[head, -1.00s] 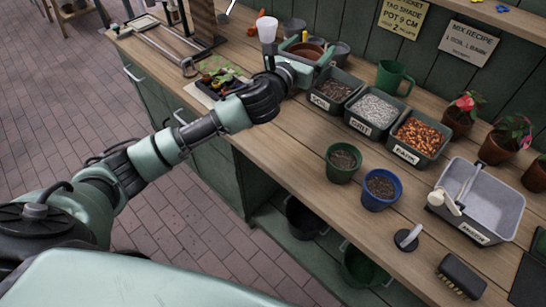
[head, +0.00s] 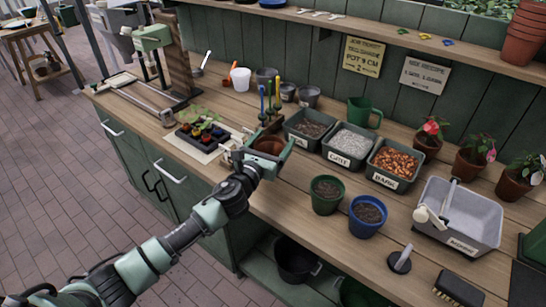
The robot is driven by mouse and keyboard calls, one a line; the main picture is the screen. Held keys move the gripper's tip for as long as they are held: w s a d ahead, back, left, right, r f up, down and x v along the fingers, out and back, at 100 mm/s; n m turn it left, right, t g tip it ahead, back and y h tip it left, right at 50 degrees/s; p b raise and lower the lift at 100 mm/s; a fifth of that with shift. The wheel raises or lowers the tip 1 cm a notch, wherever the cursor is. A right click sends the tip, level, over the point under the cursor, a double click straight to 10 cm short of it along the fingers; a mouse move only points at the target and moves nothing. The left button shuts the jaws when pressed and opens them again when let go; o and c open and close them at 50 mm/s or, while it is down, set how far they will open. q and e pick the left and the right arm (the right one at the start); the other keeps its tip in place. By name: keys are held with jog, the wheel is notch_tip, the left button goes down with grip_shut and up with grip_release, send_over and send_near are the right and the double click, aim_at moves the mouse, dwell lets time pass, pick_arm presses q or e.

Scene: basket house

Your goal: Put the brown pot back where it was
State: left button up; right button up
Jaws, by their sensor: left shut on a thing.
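The brown pot (head: 268,144) is between the fingers of my left gripper (head: 263,157), which is shut on it. Its rim and dark inside show from above. My gripper hides most of its outer wall. It is over the wooden bench (head: 322,230), left of the bin of dark mix (head: 308,125) and in front of the tool stand (head: 271,122). I cannot tell whether its base touches the bench. My right gripper is not in view.
A seedling tray (head: 203,133) lies left of the pot. Small grey pots (head: 308,96) and a white cup (head: 240,79) stand behind. Grit (head: 350,142) and bark (head: 395,162) bins, a green pot (head: 326,195) and a blue pot (head: 367,216) stand to the right.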

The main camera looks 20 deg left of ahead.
aim_at(275, 151)
pick_arm(q)
jog(key=shift+f, duration=0.45)
notch_tip(275, 151, down, 3)
jog(key=shift+r+b, duration=0.1)
jog(key=shift+b, duration=0.6)
jog(key=shift+f, duration=0.5)
jog(key=shift+f+b, duration=0.15)
jog(key=shift+b, duration=0.15)
jog(key=o, duration=1.4)
jog(key=shift+r, duration=0.25)
jog(key=s, duration=0.3)
jog(key=s+a, duration=0.1)
jog(key=s, duration=0.6)
jog(key=shift+s+a+f, duration=0.1)
jog(key=shift+s+a, duration=0.1)
jog(key=shift+s, duration=0.05)
jog(key=shift+s+a, duration=0.1)
jog(key=shift+s, duration=0.65)
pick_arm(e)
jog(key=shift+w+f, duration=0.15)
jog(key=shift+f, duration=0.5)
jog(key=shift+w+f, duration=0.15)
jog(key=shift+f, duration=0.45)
